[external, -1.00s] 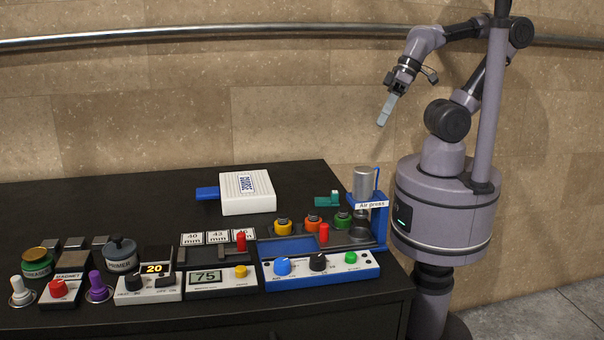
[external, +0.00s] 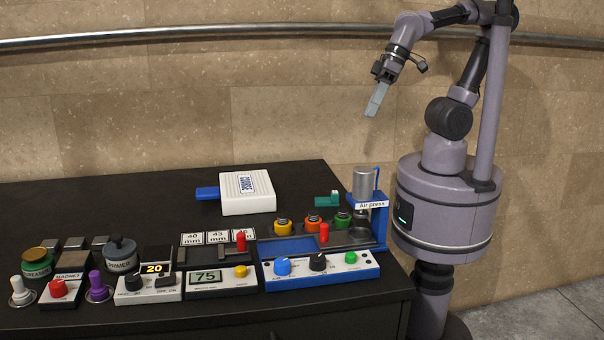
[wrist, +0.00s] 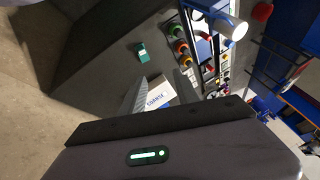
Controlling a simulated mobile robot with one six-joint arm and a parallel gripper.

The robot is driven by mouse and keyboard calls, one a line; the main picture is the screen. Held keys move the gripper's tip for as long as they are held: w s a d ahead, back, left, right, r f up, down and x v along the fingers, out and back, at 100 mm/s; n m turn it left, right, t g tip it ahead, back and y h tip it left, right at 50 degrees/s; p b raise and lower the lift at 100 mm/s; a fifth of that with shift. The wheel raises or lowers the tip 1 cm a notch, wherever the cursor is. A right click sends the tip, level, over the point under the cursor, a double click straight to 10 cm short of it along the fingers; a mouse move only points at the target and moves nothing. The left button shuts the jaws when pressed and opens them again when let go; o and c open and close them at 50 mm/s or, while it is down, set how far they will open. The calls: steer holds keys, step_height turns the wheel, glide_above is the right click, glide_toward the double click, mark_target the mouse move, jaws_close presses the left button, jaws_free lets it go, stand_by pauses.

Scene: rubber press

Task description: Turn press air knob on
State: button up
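The air press (external: 380,222) stands at the right end of the black table, with a grey cylinder (external: 365,182) above its base and an "Air press" label. Its front panel carries a blue knob (external: 282,267), a black knob (external: 318,262) and a green button (external: 351,258); their small labels are unreadable. My gripper (external: 372,112) is high above the table's back right, apart from the press and pointing down. In the wrist view its two fingers (wrist: 162,92) are spread with nothing between them. The press cylinder (wrist: 232,27) also shows there at upper right.
A white box with a blue tab (external: 248,196) lies at the table's back. Yellow (external: 283,227), orange (external: 313,222) and green (external: 343,218) jars stand behind the panel. A red-handled device (external: 241,242) and a "75" display (external: 208,277) are left. The table's back left is clear.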

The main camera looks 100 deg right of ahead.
steer(key=shift+o, duration=1.1)
steer(key=w+a+r+n+p, duration=0.1)
steer(key=w+a+r, duration=0.2)
steer(key=w, duration=0.4)
steer(key=shift+a+g, duration=0.4)
steer(key=shift+a, duration=0.05)
steer(key=n+h+p, duration=0.2)
steer(key=n+p, duration=0.1)
steer(key=n, duration=0.2)
glide_above(283, 261)
steer(key=s+d, duration=0.1)
steer(key=s, duration=0.6)
step_height(283, 261, down, 8)
steer(key=b+x, duration=0.1)
steer(key=x, duration=0.4)
steer(key=b+x, duration=0.2)
steer(key=x, duration=0.4)
steer(key=a+b+x, duration=0.1)
steer(key=x, duration=0.5)
steer(key=shift+s+f, duration=0.15)
steer(key=shift+s, duration=0.15)
steer(key=shift+w+f+b, duration=0.2)
steer(key=shift+f+b, duration=0.15)
steer(key=shift+f, duration=0.05)
jaws_close()
